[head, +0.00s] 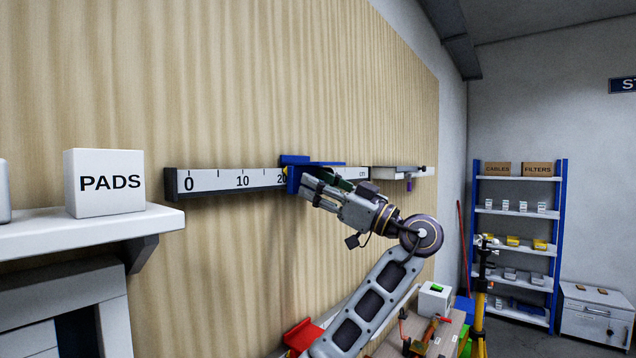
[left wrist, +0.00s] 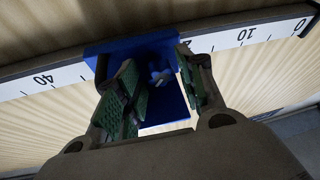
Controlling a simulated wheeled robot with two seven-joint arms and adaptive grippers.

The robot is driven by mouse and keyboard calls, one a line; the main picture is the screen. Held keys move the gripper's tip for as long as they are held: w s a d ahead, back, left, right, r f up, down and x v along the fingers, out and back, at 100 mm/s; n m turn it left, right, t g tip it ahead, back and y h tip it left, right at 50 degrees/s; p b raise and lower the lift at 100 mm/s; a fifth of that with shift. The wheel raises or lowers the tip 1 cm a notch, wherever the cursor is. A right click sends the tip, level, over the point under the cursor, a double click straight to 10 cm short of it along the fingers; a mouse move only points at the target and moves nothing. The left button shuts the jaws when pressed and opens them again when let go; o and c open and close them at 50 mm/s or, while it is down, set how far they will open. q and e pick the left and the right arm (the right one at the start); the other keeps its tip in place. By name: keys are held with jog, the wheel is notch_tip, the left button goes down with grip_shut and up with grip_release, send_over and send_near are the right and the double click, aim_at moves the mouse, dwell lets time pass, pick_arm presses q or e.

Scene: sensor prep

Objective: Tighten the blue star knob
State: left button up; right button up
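A blue carriage (head: 295,161) sits on a white ruler rail (head: 225,181) fixed to the wood panel, just past the 20 mark. The blue star knob (left wrist: 160,74) shows in the left wrist view on the carriage face, dark and partly shaded; its star outline is hard to make out. In the head view my gripper hides it. My left gripper (head: 311,188) is at the carriage. In the left wrist view its green-padded fingers (left wrist: 157,64) are apart, one on each side of the knob, with a gap visible towards the right finger. My right gripper is out of view.
A white shelf (head: 90,230) with a PADS box (head: 103,183) stands out at the left. A small ledge (head: 398,173) is right of the rail. A cluttered workbench (head: 450,335) is below right; a blue-framed rack (head: 518,240) stands further back.

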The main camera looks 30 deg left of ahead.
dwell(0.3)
pick_arm(q)
jog(key=c, duration=0.8)
jog(key=shift+o, duration=0.2)
jog(key=shift+a, duration=0.1)
jog(key=shift+s+m+t+b, duration=0.1)
jog(key=shift+m+t+b, duration=0.8)
jog(key=shift+m+b, duration=0.7)
jog(key=shift+s+m+t+b, duration=0.1)
jog(key=shift+m+t+b, duration=0.8)
jog(key=shift+m+b, duration=0.65)
jog(key=o, duration=0.8)
jog(key=shift+c, duration=0.2)
